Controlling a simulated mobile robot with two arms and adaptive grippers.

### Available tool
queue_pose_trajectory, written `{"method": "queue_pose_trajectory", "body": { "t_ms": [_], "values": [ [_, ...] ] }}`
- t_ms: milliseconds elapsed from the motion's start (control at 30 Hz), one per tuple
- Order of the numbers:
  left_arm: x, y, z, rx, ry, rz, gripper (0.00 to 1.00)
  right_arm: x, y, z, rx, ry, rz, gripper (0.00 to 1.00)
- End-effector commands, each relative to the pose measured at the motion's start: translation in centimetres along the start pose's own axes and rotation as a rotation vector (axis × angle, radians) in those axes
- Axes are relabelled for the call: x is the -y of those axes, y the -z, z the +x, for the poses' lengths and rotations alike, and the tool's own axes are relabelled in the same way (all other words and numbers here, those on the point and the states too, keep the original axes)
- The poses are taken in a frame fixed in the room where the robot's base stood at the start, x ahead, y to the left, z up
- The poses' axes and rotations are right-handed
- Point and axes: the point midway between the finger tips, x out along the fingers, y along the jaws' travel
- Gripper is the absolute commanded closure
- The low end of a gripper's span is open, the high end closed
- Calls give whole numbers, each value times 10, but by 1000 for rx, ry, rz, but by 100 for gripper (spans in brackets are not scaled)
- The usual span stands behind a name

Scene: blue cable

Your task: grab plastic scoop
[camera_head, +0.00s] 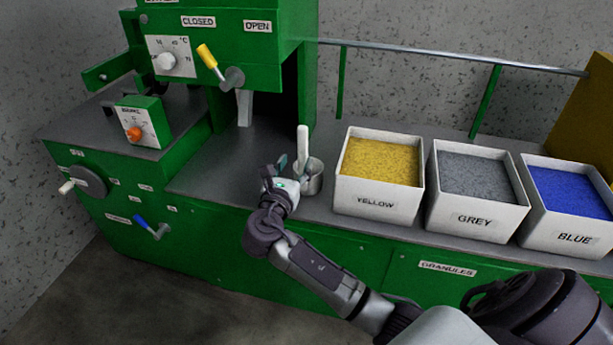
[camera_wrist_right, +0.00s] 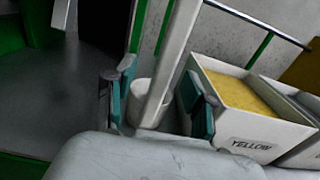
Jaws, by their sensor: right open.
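My right gripper (camera_head: 291,167) is right beside the handle, on the near left side of the cup. In the right wrist view the scoop's handle (camera_wrist_right: 175,62) runs up between the two spread teal fingers of the right gripper (camera_wrist_right: 158,108), with gaps visible on both sides. The cup (camera_wrist_right: 141,104) shows behind the fingers. My left gripper is not in view.
White bins of yellow (camera_head: 376,205), grey (camera_head: 472,222) and blue (camera_head: 568,240) granules stand in a row right of the cup. The yellow bin is close to the gripper. A green machine (camera_head: 235,70) rises behind and left. Bare worktop (camera_head: 225,165) lies left of the cup.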

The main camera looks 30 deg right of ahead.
Motion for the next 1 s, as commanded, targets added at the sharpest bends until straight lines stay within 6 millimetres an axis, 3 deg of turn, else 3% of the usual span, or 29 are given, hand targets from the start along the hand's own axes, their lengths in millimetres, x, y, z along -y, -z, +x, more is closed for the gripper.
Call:
{"method": "queue_pose_trajectory", "body": {
  "t_ms": [400, 700, 1000],
  "values": [
    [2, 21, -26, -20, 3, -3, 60, 8, 6, 49, 0, 1, 0, 46],
    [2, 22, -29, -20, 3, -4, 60, 8, 5, 53, -1, -1, 0, 48],
    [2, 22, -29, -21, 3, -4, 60, 8, 6, 53, -1, -1, 0, 98]
  ]
}}
